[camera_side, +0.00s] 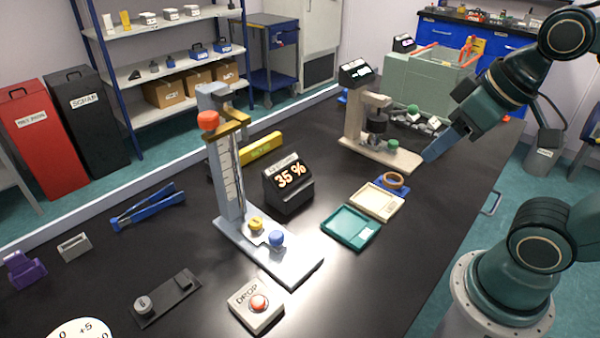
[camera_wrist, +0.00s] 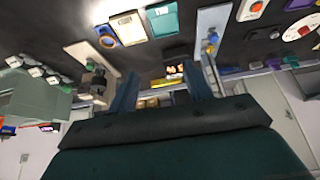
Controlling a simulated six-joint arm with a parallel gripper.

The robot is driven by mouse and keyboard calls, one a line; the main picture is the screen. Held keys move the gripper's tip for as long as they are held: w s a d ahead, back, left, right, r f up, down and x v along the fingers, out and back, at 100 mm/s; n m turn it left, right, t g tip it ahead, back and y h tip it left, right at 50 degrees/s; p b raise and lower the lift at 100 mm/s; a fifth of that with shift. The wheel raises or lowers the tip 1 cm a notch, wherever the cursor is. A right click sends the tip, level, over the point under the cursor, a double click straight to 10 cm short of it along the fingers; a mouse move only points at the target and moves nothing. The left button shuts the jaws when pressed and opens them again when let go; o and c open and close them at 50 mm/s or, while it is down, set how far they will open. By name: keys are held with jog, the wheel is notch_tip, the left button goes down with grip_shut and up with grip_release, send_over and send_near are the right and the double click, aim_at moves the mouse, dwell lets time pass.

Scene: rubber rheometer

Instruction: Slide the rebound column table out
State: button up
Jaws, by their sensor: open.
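The rebound column (camera_side: 225,175) stands upright at the middle of the bench, with a red knob (camera_side: 208,120) at its top. Its long pale base (camera_side: 290,268) carries a yellow knob (camera_side: 256,223) and a blue knob (camera_side: 276,239). I cannot tell which part of the base is the sliding table. In the wrist view the base (camera_wrist: 222,18) shows at top centre-right, with the blue knob (camera_wrist: 212,37) on it. My gripper (camera_side: 430,157) is open and empty, at the right of the bench, well apart from the column. Its two blue fingers (camera_wrist: 162,70) show in the wrist view.
A display (camera_side: 289,183) reading 35 % stands beside the column. A teal tray (camera_side: 350,228) and a cream tray (camera_side: 377,201) lie between column and gripper. A second stand (camera_side: 362,145) is close to my gripper. The DROP button box (camera_side: 256,304) is at the front.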

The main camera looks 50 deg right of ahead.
jog(key=shift+w, duration=0.1)
dwell(0.3)
jog(key=n+g, duration=0.3)
jog(key=g, duration=0.3)
send_over(276, 234)
notch_tip(276, 234, down, 8)
jog(key=shift+f, duration=0.15)
notch_tip(276, 234, down, 14)
jog(key=shift+r, duration=0.25)
dwell(0.3)
grip_shut()
